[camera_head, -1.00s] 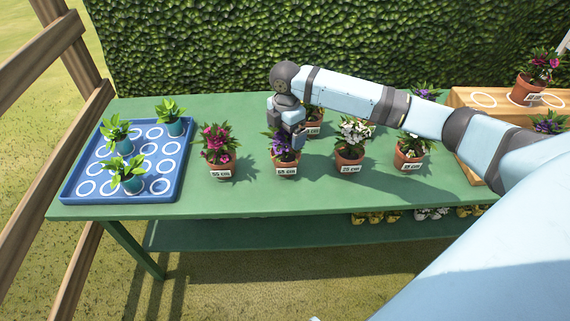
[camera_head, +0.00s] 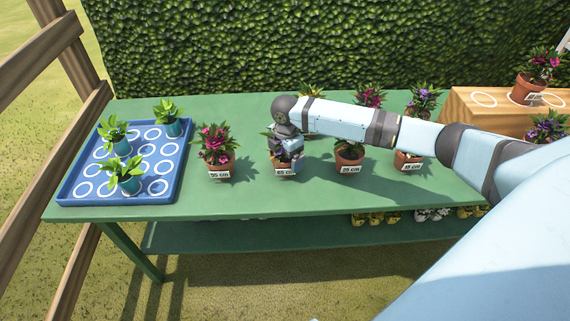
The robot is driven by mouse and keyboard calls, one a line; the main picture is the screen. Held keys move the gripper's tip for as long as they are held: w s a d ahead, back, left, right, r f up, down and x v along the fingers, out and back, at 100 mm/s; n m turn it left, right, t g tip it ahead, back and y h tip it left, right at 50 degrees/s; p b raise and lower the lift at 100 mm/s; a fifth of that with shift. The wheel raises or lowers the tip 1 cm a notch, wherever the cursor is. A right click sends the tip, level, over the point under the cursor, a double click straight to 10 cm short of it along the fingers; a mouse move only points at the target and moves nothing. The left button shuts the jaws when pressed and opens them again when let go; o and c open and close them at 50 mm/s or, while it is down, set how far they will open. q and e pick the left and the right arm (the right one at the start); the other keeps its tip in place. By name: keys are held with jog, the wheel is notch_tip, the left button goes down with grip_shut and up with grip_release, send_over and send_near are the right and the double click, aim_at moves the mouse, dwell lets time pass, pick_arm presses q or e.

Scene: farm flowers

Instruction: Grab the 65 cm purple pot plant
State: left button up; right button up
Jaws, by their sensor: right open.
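The 65 cm pot plant (camera_head: 285,170) stands upright on the green table, its label facing me. Its purple flowers are now mostly hidden behind my right gripper (camera_head: 286,157). My right gripper points down over the front of this plant, at the height of the pot's rim. It is open, and I cannot tell whether its fingers touch the pot. My left gripper is not in view.
A pink-flowered 55 cm pot (camera_head: 217,152) stands close on the left, and a 25 cm pot (camera_head: 349,160) on the right. A blue tray (camera_head: 75,187) with white rings and several green plants lies at the left. A wooden stand (camera_head: 463,103) is at the right. My right arm spans the back pots.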

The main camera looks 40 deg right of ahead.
jog(key=c, duration=0.7)
jog(key=shift+c, duration=0.9)
jog(key=shift+r, duration=0.1)
